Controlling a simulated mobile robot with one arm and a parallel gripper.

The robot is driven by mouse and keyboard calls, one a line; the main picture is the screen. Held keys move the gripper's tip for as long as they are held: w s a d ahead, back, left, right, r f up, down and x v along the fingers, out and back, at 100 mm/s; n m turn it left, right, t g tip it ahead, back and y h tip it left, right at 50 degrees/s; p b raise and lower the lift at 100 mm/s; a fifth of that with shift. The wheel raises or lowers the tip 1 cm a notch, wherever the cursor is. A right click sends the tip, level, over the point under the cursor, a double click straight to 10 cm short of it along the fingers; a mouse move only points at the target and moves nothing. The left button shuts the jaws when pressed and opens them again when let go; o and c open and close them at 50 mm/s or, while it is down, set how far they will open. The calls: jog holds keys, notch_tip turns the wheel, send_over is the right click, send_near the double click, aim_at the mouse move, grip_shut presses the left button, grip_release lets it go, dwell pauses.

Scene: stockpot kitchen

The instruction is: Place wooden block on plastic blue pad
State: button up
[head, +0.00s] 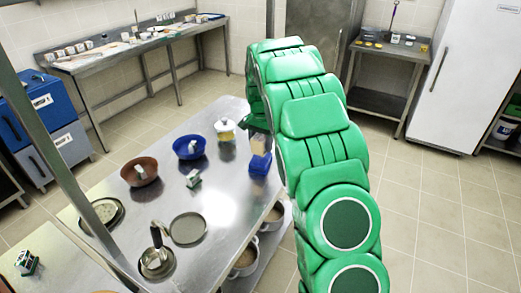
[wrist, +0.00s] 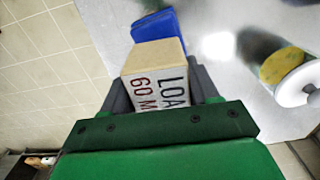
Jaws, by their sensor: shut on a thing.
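The wooden block (wrist: 155,60) has a tan top and a white side printed with dark and red letters. My gripper (wrist: 160,82) is shut on it, with a grey finger on each side in the wrist view. In the head view the block (head: 258,146) shows small and partly hidden beside my green arm. The blue pad (head: 260,165) is just below it at the table's right edge. In the wrist view the blue pad (wrist: 158,24) lies just beyond the block, partly covered by it. I cannot tell whether block and pad touch.
On the steel table (head: 235,200) stand a lidded pot (head: 226,139), a blue bowl (head: 189,147), a brown bowl (head: 140,171), a small block (head: 193,178) and a round grey plate (head: 188,229). The white lid knob (wrist: 295,88) is close at right in the wrist view.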

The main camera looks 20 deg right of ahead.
aim_at(261, 149)
jog(key=shift+w+f, duration=0.2)
jog(key=shift+f, duration=1.7)
jog(key=shift+f, duration=0.1)
jog(key=o, duration=1.1)
